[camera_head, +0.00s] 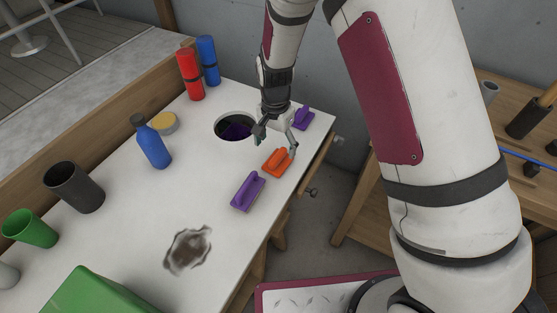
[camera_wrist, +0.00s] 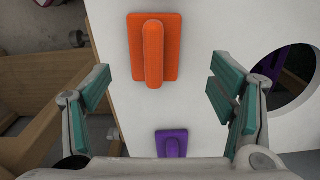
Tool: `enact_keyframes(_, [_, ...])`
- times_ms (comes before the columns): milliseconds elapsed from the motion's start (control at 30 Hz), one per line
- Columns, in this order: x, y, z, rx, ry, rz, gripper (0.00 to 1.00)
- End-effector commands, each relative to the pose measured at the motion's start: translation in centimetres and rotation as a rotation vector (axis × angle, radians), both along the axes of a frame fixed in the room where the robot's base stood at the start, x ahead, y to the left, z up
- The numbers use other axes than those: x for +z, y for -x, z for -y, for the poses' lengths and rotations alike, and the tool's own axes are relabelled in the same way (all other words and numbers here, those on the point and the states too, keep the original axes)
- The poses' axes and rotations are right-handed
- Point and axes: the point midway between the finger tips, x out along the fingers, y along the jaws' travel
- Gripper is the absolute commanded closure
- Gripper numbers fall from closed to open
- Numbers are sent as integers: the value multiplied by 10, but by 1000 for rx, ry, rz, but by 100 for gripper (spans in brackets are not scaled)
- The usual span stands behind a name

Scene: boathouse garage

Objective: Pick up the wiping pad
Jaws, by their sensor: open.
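Several wiping pads with raised grips are in view. An orange pad (camera_head: 277,161) lies flat near the table's right edge; in the wrist view the orange pad (camera_wrist: 154,48) is just beyond the fingertips. A purple pad (camera_head: 247,191) lies nearer the camera. Another purple pad (camera_head: 303,118) lies behind my gripper and shows partly at the bottom of the wrist view (camera_wrist: 172,143). Something purple (camera_head: 237,131) is down in the round hole. My gripper (camera_head: 276,138) is open and empty, pointing down just behind the orange pad. In the wrist view my gripper (camera_wrist: 158,95) has its fingers spread wide.
The round hole (camera_head: 220,119) is left of my gripper. A blue bottle (camera_head: 154,147), yellow tin (camera_head: 163,122), red and blue cylinders, dark and green cups stand on the table's left. A dark stain (camera_head: 188,250) marks the white top (camera_head: 120,210). A green box (camera_head: 95,292) is in front.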

Motion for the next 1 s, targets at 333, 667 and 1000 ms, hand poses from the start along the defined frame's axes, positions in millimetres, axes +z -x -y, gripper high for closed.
enact_keyframes(333, [-33, 5, 6, -3, 1, -4, 22])
enact_keyframes(667, [-58, 5, 6, 0, -1, 1, 22])
enact_keyframes(1000, [-58, 4, 6, 0, -1, 1, 63])
